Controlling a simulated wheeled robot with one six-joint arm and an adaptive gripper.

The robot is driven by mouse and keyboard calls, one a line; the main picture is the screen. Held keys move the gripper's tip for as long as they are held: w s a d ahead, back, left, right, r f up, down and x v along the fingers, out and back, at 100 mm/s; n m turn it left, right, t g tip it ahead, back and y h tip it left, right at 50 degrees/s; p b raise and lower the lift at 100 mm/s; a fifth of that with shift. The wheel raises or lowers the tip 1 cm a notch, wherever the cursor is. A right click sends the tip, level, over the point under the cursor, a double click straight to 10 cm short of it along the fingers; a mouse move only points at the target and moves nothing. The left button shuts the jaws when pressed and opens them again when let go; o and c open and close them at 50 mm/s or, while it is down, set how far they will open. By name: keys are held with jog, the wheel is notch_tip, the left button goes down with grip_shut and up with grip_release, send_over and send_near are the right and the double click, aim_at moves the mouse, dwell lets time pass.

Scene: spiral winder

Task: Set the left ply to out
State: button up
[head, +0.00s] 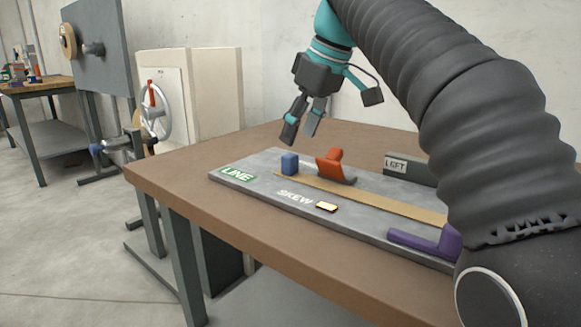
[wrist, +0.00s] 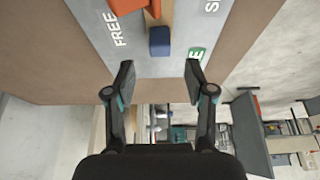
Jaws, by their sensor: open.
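A grey board (head: 250,183) lies on the brown table. A small dark block marked LEFT (head: 410,168) stands at its back right in the head view. An orange-red piece (head: 335,167) and a blue block (head: 289,163) sit by a tan strip (head: 390,203) running along the board. A purple piece (head: 425,242) is at the front right, partly hidden by my arm. Which part is the left ply I cannot tell. My gripper (head: 301,132) is open and empty above the blue block's end of the board. In the wrist view the blue block (wrist: 159,41) lies ahead of the open fingers (wrist: 158,80).
The board bears a green LINE label (head: 237,175), a SKEW label (head: 295,197) and a small gold-lit tile (head: 327,207). A FREE label (wrist: 119,29) shows in the wrist view. A handwheel machine (head: 155,108) stands left of the table. The table's front left is clear.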

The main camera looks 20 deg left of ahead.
aim_at(291, 155)
jog(key=b+x, duration=0.2)
jog(key=x, duration=0.4)
jog(key=shift+a+f, duration=0.2)
jog(key=shift+f, duration=0.1)
jog(key=shift+w, duration=0.1)
grip_shut()
